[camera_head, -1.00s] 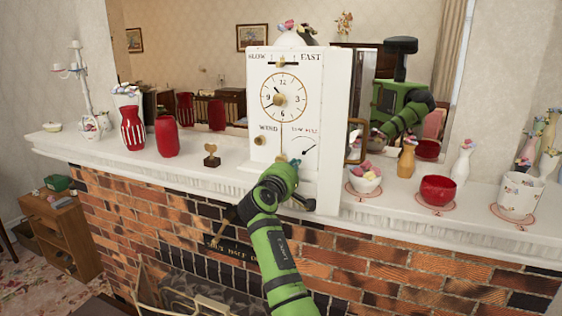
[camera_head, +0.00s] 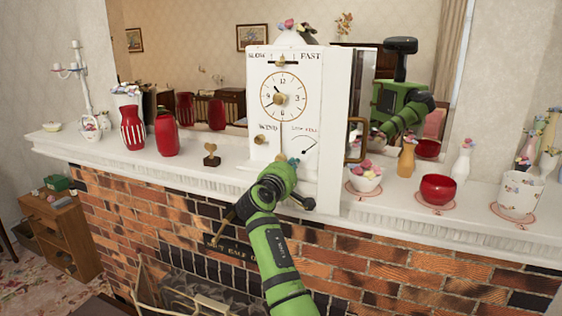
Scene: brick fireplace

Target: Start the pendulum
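A tall white clock (camera_head: 327,110) stands on the mantel. It has a round dial (camera_head: 283,96), a SLOW–FAST slider (camera_head: 282,61) at the top, a brass knob (camera_head: 259,140) by the word WIND, and a small gauge (camera_head: 303,147). My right arm comes up from below, and its wrist covers the lower middle of the clock front. My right gripper (camera_head: 291,162) is at the clock's lower front, mostly hidden behind the wrist, so its fingers do not show clearly. I cannot make out a pendulum; that part of the front is covered. My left gripper is not in view.
On the mantel (camera_head: 95,147), red vases (camera_head: 167,136) and a small brown figure (camera_head: 211,155) stand left of the clock. A cup of colored balls (camera_head: 365,178), a red bowl (camera_head: 438,189) and a floral pot (camera_head: 520,197) stand right.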

